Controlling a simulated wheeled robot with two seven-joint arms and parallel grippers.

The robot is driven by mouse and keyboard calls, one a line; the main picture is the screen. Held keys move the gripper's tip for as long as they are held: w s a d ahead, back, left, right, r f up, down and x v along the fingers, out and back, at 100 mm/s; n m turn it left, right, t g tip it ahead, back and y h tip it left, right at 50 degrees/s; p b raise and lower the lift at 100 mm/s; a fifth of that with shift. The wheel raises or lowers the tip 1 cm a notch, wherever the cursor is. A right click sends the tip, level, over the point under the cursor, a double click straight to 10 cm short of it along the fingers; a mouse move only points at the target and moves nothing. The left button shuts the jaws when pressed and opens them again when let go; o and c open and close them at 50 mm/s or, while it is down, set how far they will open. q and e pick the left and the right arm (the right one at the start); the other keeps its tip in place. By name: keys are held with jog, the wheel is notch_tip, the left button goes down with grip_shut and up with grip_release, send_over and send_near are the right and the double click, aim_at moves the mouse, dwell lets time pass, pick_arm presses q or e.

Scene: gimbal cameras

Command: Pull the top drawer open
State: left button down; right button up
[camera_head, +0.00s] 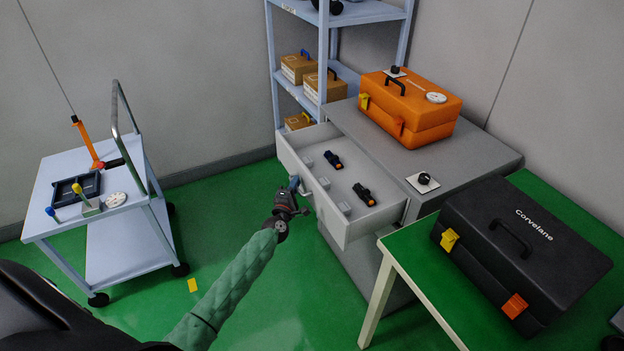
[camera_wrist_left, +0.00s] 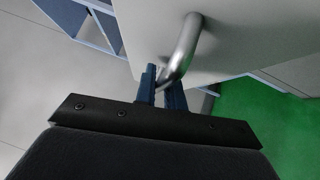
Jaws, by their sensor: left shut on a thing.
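The top drawer (camera_head: 345,222) of the grey cabinet (camera_head: 383,153) stands well out from the cabinet body. In the left wrist view the blue fingers (camera_wrist_left: 163,88) close around the curved metal handle (camera_wrist_left: 183,50) on the pale drawer front (camera_wrist_left: 240,35). My right gripper does not show.
An orange toolbox (camera_head: 411,104) sits on the cabinet. A green table (camera_head: 425,250) with a black toolbox (camera_head: 522,250) stands close beside the open drawer at right. A pale cart (camera_head: 120,235) is at left, a shelf rack (camera_head: 327,60) behind.

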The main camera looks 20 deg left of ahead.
pick_arm(q)
jog(key=s+a, duration=0.2)
jog(key=s, duration=0.1)
jog(key=shift+s+a+f, duration=0.1)
jog(key=shift+s+a, duration=0.1)
jog(key=shift+a, duration=0.05)
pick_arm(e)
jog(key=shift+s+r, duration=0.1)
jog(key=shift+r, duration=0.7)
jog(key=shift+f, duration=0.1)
pick_arm(q)
jog(key=c, duration=1.8)
grip_release()
jog(key=shift+o, duration=0.2)
